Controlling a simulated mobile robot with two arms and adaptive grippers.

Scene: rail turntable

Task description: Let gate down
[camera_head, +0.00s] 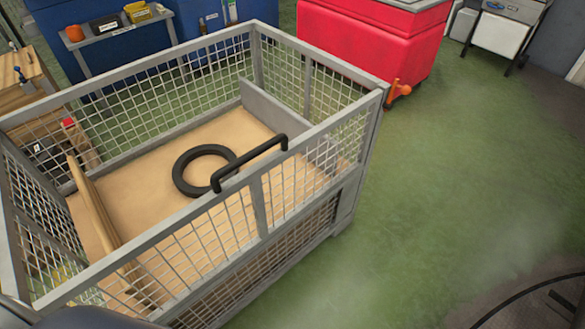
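A grey metal mesh crate (350,185) fills the left and middle of the head view. Its near side is a mesh gate panel (258,205), which stands upright. A black bar handle (250,165) sits on the top rail of this panel. An orange latch or knob (398,90) sticks out at the crate's right corner, seen against the red bin. Neither of my grippers shows in this view. A dark rounded shape at the bottom left edge is cut off, and I cannot tell what it is.
Inside the crate lie a black ring (204,170) and a wooden board (92,203). A red bin (370,42) stands behind, with a shelf (118,32) of small boxes at the back left. Green floor (460,170) is clear to the right. A dark curved rail (530,290) lies bottom right.

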